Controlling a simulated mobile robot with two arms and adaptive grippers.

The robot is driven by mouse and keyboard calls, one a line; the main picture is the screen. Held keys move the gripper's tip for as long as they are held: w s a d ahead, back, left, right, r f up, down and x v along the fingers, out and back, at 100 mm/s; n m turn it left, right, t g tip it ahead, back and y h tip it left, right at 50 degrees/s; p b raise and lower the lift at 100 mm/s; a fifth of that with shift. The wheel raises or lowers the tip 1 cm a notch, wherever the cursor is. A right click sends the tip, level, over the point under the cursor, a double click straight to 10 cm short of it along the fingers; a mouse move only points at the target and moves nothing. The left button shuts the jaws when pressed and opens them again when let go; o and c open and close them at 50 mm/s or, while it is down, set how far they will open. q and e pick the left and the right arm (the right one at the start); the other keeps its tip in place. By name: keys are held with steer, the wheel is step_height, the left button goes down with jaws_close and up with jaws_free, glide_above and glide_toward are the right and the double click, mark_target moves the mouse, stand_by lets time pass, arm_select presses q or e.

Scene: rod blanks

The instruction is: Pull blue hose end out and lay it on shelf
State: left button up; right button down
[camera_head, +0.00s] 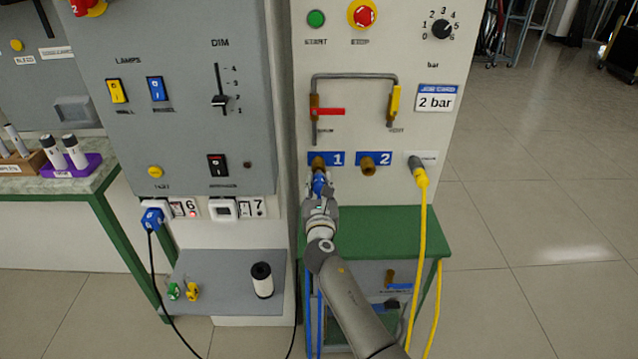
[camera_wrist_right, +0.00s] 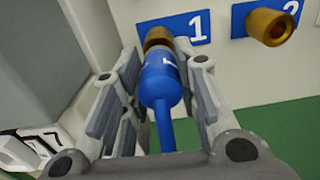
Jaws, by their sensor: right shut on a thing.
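The blue hose end (camera_head: 318,181) is at the brass port (camera_wrist_right: 158,38) marked 1; in the right wrist view the hose end (camera_wrist_right: 160,82) lines up with that port and appears to be still on it. My right gripper (camera_head: 320,192) is shut on the hose end, with a finger on each side of it. The blue hose (camera_head: 319,315) hangs down in front of the green shelf (camera_head: 410,228), which is below the ports and looks bare on its right part. My left gripper is not in view.
Port 2 (camera_head: 369,166) is an empty brass fitting to the right. A yellow hose (camera_head: 422,220) hangs from the right-hand port, past the green shelf. A grey shelf (camera_head: 225,295) at left holds a white-and-black cylinder (camera_head: 262,280) and small green and yellow pieces.

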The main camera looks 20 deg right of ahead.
mark_target(319, 191)
steer(key=shift+s+r, duration=0.1)
steer(key=shift+s, duration=0.15)
steer(key=shift+s+a, duration=0.15)
steer(key=shift+s, duration=0.15)
steer(key=shift+p+v, duration=0.7)
steer(key=shift+v, duration=0.4)
steer(key=shift+p+v, duration=0.4)
steer(key=shift+v, duration=0.5)
steer(key=p+v, duration=0.1)
steer(key=v, duration=0.3)
steer(key=shift+s, duration=0.1)
